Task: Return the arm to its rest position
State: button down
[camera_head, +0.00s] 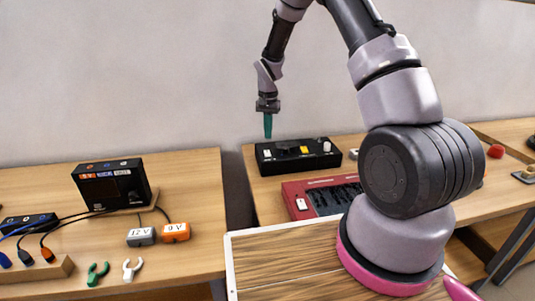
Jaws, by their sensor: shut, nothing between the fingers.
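My arm rises from its base at the lower right, with its upper links running out of the top of the picture. The forearm comes back down near the middle, and my gripper (267,134) points straight down with its teal fingers together. Nothing shows between the fingers. It hangs in the air, apart from everything, above and near the left end of the black control box (330,160) as seen here. How far behind or in front of the box it is, I cannot tell exactly.
A red case (293,203) with a dark panel lies partly behind my arm. The left table holds a black instrument (113,186), a grey 12 V block (141,237), an orange 0 V block (176,232) and cables. A dark gap (237,190) separates the tables. A red object (496,151) sits far right.

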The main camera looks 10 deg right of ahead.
jog(key=s+d+r+t, duration=0.1)
jog(key=s+r, duration=0.3)
jog(key=r, duration=0.4)
jog(key=s+d+r+t+y, duration=0.15)
jog(key=s+r, duration=0.25)
jog(key=r, duration=0.5)
jog(key=s+d+r+t+h, duration=0.1)
jog(key=s+r, duration=0.3)
jog(key=r, duration=0.4)
jog(key=s+d+r+n+t, duration=0.1)
jog(key=s+r, duration=0.4)
jog(key=s, duration=0.5)
jog(key=s+d+r+t+y, duration=0.1)
jog(key=s+r, duration=0.3)
jog(key=s, duration=0.7)
jog(key=shift+d+r+n+t, duration=0.15)
jog(key=shift+r+n+t, duration=0.25)
jog(key=shift+t, duration=0.45)
jog(key=shift+y, duration=0.25)
